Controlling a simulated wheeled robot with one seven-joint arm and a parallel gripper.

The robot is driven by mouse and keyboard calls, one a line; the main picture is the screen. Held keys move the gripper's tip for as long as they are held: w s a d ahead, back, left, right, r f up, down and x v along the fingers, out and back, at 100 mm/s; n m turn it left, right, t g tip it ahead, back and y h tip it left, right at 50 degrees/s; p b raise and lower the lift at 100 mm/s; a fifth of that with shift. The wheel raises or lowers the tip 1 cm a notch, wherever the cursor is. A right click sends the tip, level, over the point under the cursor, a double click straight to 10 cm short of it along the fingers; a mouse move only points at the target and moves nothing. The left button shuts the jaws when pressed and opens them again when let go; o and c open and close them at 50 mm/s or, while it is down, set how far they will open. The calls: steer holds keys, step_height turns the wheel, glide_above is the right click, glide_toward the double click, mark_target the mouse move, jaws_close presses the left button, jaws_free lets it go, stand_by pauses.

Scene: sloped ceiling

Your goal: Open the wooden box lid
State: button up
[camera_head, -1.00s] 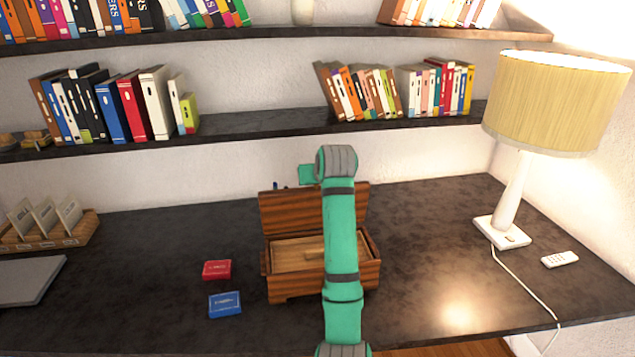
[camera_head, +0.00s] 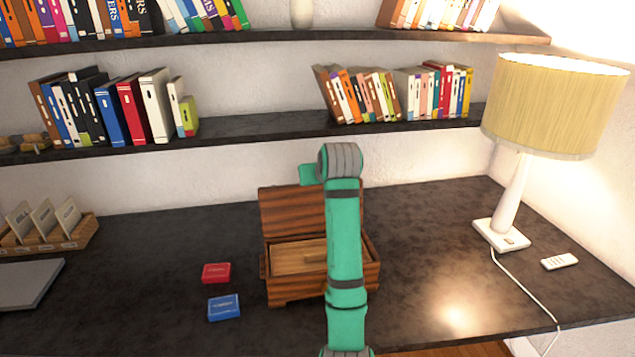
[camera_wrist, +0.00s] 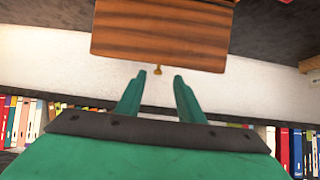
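The wooden box (camera_head: 318,284) stands on the dark desk, partly behind my green arm in the head view. Its striped lid (camera_head: 292,213) stands raised upright at the back of the box, and the lighter inside of the box shows. In the wrist view the lid (camera_wrist: 160,35) fills the upper middle, with a small brass knob (camera_wrist: 158,70) at its edge. My gripper (camera_wrist: 160,82) has its two green fingers apart with nothing between them, just short of the knob. In the head view my arm hides the fingers.
A red card box (camera_head: 216,273) and a blue card box (camera_head: 224,307) lie left of the wooden box. A lamp (camera_head: 505,200) and a remote (camera_head: 559,261) are at the right. A shelf (camera_head: 250,124) of books runs above the desk.

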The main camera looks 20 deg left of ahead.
steer(key=v, duration=0.7)
